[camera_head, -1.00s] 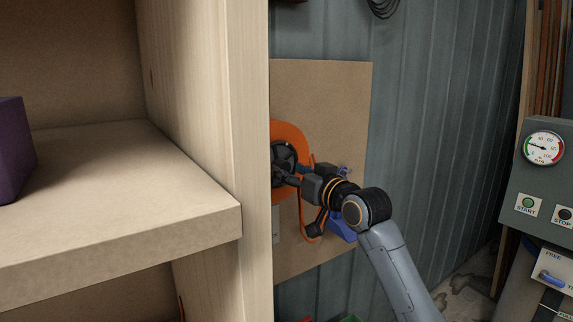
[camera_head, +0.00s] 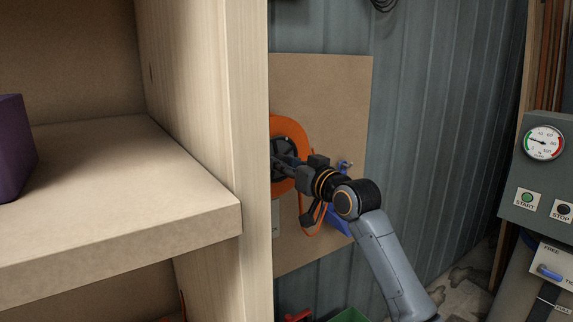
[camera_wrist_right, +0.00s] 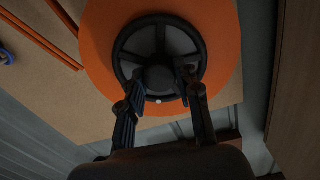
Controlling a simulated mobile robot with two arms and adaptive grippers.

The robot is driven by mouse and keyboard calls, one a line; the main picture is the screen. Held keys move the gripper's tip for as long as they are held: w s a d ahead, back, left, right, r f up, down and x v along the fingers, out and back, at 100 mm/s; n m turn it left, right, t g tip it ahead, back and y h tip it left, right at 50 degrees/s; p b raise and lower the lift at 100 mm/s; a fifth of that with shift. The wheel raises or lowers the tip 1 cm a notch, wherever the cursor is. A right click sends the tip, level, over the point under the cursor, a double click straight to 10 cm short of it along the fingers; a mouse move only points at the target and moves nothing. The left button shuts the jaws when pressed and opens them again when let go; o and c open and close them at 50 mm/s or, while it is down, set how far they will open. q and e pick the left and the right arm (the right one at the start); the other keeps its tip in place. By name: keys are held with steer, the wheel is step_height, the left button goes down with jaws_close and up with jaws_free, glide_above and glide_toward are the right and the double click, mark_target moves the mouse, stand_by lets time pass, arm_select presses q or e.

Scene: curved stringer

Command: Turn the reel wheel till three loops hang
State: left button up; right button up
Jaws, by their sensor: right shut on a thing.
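The reel (camera_head: 303,133) is an orange disc with a black spoked wheel (camera_head: 279,147) on a brown board, partly hidden by the wooden shelf upright in the head view. In the right wrist view the orange disc (camera_wrist_right: 105,50) and black wheel (camera_wrist_right: 160,24) fill the upper middle. My right gripper (camera_wrist_right: 158,92) is shut on the wheel, its fingers at the lower rim either side of the hub; it also shows in the head view (camera_head: 285,163). Orange line (camera_head: 303,212) hangs below my right wrist; the number of loops is unclear. My left gripper is not in view.
A wooden shelf (camera_head: 120,215) with a purple box (camera_head: 14,148) stands close on the left. The board (camera_head: 345,95) is on a grey corrugated wall. A blue part (camera_head: 339,222) is behind my arm. A gauge panel (camera_head: 540,180) stands at right.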

steer(key=shift+f+n+p, duration=0.1)
steer(key=shift+n+p, duration=5.4)
steer(key=shift+n, duration=6.7)
steer(key=shift+n, duration=0.3)
steer(key=o, duration=1.1)
steer(key=shift+a, duration=0.1)
steer(key=shift+o, duration=0.2)
